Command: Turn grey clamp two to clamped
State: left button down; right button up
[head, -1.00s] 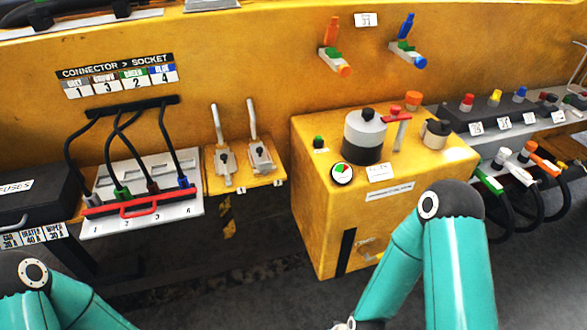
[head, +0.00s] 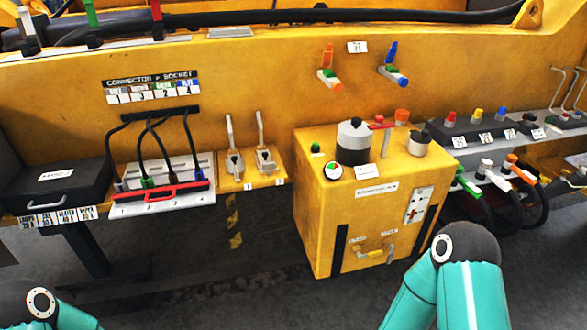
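Two grey clamps stand side by side on a small yellow shelf in the head view, the left clamp (head: 235,162) and the right clamp (head: 265,159). Each has a long pale lever pointing up, close to the yellow wall. Small white tags sit on the shelf's front edge, but their numbers are too small to read, so I cannot tell for certain which clamp is two. Neither of my grippers is in view. Only teal arm links show, at the bottom left and bottom right, well apart from the clamps.
A panel with cables and a red-handled bar (head: 165,192) is left of the clamps, then a black fuse box (head: 55,188). A yellow cabinet (head: 375,215) with a grey-and-black canister (head: 352,142) juts out to their right. The space in front of the clamp shelf is clear.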

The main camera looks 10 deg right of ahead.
aim_at(268, 168)
jog(key=u, duration=0.15)
jog(key=i, duration=0.85)
